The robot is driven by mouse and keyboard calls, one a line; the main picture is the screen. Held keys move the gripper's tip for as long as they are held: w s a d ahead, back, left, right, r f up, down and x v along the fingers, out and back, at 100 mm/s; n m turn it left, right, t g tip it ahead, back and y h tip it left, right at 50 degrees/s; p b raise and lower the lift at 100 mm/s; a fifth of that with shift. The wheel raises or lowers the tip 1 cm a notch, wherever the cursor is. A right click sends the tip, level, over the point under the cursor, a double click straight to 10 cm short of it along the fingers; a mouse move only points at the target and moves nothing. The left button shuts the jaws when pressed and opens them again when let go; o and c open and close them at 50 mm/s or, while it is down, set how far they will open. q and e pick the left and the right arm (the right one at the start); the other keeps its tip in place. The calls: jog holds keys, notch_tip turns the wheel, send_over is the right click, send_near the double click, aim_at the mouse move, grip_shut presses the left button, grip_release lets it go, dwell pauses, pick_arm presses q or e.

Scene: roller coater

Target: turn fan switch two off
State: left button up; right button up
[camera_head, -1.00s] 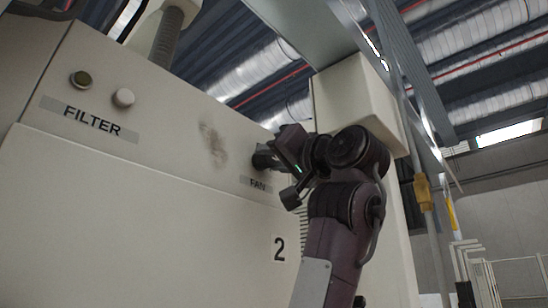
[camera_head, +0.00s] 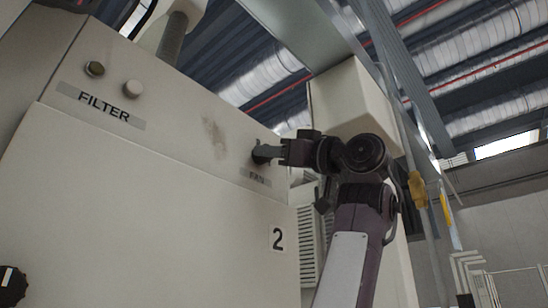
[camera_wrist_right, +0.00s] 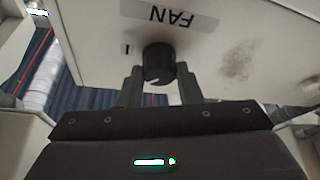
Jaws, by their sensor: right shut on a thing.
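The fan switch is a black round knob (camera_wrist_right: 158,62) with a white pointer mark, below the upside-down FAN label (camera_wrist_right: 170,15) in the right wrist view. My right gripper (camera_wrist_right: 158,88) has one finger on each side of the knob and is shut on it. In the head view my right gripper (camera_head: 268,153) reaches the panel just above the FAN label (camera_head: 255,177). It hides most of the knob there. A plate with the number 2 (camera_head: 278,237) is below on the panel. My left gripper does not clearly show.
A dark knob-like part (camera_head: 12,284) shows at the lower left edge. A beige box (camera_head: 355,103) hangs to the right of the panel.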

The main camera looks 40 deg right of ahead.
jog(key=shift+d+r+n+g+y+p, duration=0.1)
jog(key=shift+n+g+y+p, duration=0.35)
jog(key=shift+n, duration=1.5)
jog(key=shift+n+g+y+p, duration=0.15)
jog(key=shift+n+g+y, duration=0.55)
jog(key=shift+n, duration=1.2)
jog(key=shift+d+r+n+g+y+p, duration=0.1)
jog(key=shift+n+g+y+p, duration=0.35)
jog(key=shift+n, duration=1.5)
jog(key=o, duration=1)
jog(key=shift+w+f, duration=0.1)
jog(key=shift+w, duration=0.05)
